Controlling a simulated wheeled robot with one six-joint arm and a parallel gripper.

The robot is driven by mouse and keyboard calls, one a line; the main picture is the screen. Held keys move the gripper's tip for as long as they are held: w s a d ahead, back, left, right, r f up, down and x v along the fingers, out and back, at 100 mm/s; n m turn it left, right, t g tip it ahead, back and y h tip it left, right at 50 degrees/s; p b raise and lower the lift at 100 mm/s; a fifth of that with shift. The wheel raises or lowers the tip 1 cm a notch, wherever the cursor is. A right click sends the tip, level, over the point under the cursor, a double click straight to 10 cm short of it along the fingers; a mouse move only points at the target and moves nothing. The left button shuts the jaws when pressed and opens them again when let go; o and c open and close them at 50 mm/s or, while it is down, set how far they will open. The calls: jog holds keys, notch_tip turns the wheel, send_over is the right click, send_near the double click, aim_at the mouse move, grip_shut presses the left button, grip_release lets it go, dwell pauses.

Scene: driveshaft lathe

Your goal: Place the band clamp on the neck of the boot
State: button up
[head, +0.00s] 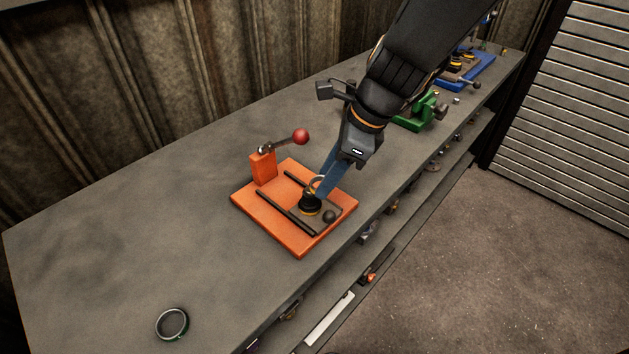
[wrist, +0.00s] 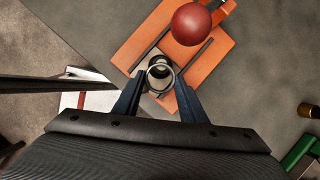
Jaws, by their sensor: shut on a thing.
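My gripper (head: 325,187) is tilted down over the orange fixture (head: 281,234) on the bench. In the wrist view my gripper (wrist: 160,80) has its two blue fingers shut on a small metal ring, the band clamp (wrist: 160,63). The clamp also shows in the head view (head: 313,183) as a thin pale ring beside the fingertips. The boot (head: 310,203) is dark with a yellowish band and stands upright on the fixture, just below the clamp. I cannot tell whether the clamp touches the boot's neck.
A lever with a red ball (head: 301,136) stands at the fixture's back. A loose dark ring (head: 172,324) lies at the bench's near end. A green vise-like device (head: 418,113) and a blue fixture (head: 470,69) stand farther along. The bench's left part is clear.

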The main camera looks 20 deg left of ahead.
jog(key=shift+s+a, duration=0.1)
jog(key=shift+a, duration=1)
jog(key=shift+a+f, duration=0.1)
jog(key=shift+a, duration=0.05)
jog(key=shift+f+p, duration=0.3)
jog(key=shift+f, duration=1.35)
jog(key=shift+f, duration=0.15)
jog(key=o, duration=1)
